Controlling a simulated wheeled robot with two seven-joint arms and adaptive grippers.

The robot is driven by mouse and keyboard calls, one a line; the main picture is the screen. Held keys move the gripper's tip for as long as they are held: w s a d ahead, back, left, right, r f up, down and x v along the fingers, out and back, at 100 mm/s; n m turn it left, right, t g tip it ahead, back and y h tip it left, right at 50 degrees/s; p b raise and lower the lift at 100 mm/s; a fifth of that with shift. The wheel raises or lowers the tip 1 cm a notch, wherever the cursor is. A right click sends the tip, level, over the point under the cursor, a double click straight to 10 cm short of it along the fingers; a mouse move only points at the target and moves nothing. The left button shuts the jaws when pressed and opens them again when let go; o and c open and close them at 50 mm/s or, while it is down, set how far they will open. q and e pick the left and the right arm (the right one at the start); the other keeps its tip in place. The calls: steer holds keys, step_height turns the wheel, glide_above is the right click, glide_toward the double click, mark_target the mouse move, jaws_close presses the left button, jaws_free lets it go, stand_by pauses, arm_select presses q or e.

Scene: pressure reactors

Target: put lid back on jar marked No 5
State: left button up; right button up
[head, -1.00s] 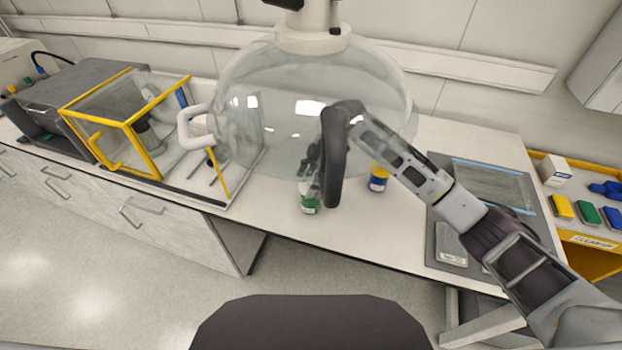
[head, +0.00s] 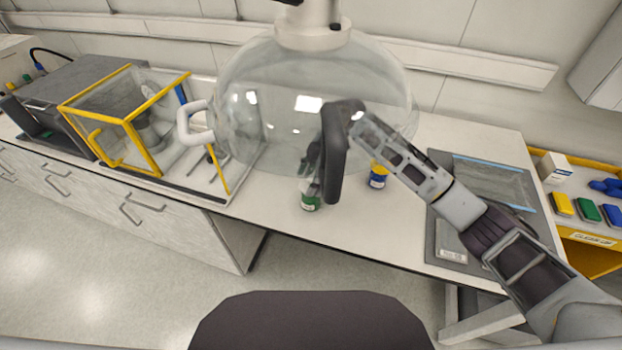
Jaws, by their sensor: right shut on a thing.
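A small jar with a green lower band (head: 310,202) stands on the bench near its front edge, under the big glass dome. Its top is partly hidden by my right gripper (head: 312,182), which points down at it. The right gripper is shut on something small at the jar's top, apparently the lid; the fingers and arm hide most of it. I cannot read a number on either jar. My left gripper is not in view.
A clear glass dome (head: 260,120) with a white handle stands around and behind the gripper. A yellow-framed clear box (head: 128,125) is at left. A grey mat (head: 443,240) lies at right, beside a yellow clean-up bin (head: 597,258). Bench between jars and mat is clear.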

steer(key=shift+r+p, duration=0.1)
steer(key=shift+p, duration=0.6)
stand_by(1.1)
steer(key=shift+f+p, duration=0.2)
steer(key=shift+p, duration=0.55)
stand_by(1.9)
stand_by(0.4)
steer(key=o, duration=0.9)
steer(key=shift+o, duration=0.9)
steer(key=shift+r, duration=0.1)
steer(key=shift+r+p, duration=2.15)
steer(key=shift+r, duration=0.1)
steer(key=shift+r+p, duration=0.6)
steer(key=shift+r, duration=0.55)
